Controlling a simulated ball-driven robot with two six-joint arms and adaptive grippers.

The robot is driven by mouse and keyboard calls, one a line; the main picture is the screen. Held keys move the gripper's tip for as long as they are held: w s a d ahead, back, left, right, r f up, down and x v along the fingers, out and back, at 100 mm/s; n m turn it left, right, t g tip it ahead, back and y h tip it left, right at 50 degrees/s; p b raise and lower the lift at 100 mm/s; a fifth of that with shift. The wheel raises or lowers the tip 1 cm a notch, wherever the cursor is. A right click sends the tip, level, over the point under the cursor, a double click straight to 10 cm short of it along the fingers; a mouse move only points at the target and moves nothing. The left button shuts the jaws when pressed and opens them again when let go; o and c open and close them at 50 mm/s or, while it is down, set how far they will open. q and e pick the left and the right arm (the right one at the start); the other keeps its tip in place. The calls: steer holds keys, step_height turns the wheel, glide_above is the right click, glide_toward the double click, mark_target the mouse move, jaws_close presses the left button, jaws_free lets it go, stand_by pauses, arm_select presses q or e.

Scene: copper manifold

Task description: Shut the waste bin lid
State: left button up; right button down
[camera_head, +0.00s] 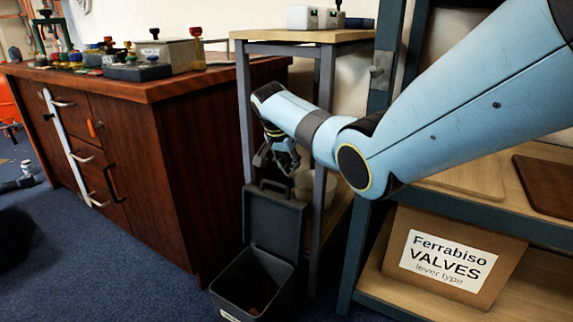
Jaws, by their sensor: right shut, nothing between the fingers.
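The grey waste bin (232,287) stands on the floor at the lower middle, with its opening facing up. A little reddish-brown content shows inside. Its lid (272,222) is open and stands nearly upright at the back of the bin, with a handle (277,187) on its top edge. My right gripper (277,160) is shut and empty, just above the lid's top edge. I cannot tell whether it touches the lid. My left gripper is not in view.
A wooden cabinet (190,170) with valves on top stands left of the bin. A small stand (325,150) is behind the lid. At right is a shelf with a cardboard box (510,262) labelled Ferrabiso VALVES. Blue carpet (130,275) is clear in front.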

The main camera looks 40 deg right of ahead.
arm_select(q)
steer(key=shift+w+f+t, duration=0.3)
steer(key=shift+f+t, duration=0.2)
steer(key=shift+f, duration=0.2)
arm_select(e)
steer(key=a, duration=0.1)
steer(key=s+a, duration=0.1)
steer(key=a, duration=0.1)
steer(key=shift+s+a+f, duration=0.1)
steer(key=shift+s+a, duration=0.25)
